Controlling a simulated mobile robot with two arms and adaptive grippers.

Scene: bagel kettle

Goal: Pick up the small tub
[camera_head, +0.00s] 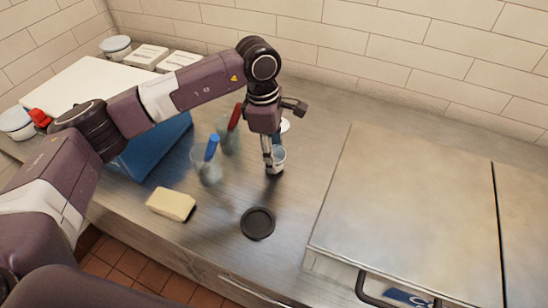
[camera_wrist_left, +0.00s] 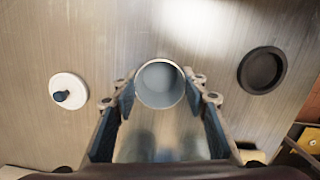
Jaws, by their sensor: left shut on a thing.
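The small tub (camera_head: 279,155) is a short, light grey cup with an open top. My left gripper (camera_head: 272,153) comes down from above and is shut on it. In the left wrist view, the tub (camera_wrist_left: 160,84) sits between the tips of the two blue-padded fingers, its round opening facing the camera. The gripper hides part of the tub in the head view. I cannot tell whether its base touches the counter. My right gripper is not in view.
A black round dish (camera_head: 257,223) and a pale yellow block (camera_head: 171,204) lie in front. Clear vessels with a blue handle (camera_head: 212,147) and a red handle (camera_head: 235,117) stand left of the tub. A metal-topped unit (camera_head: 410,205) fills the right. A white knobbed disc (camera_wrist_left: 69,90) lies nearby.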

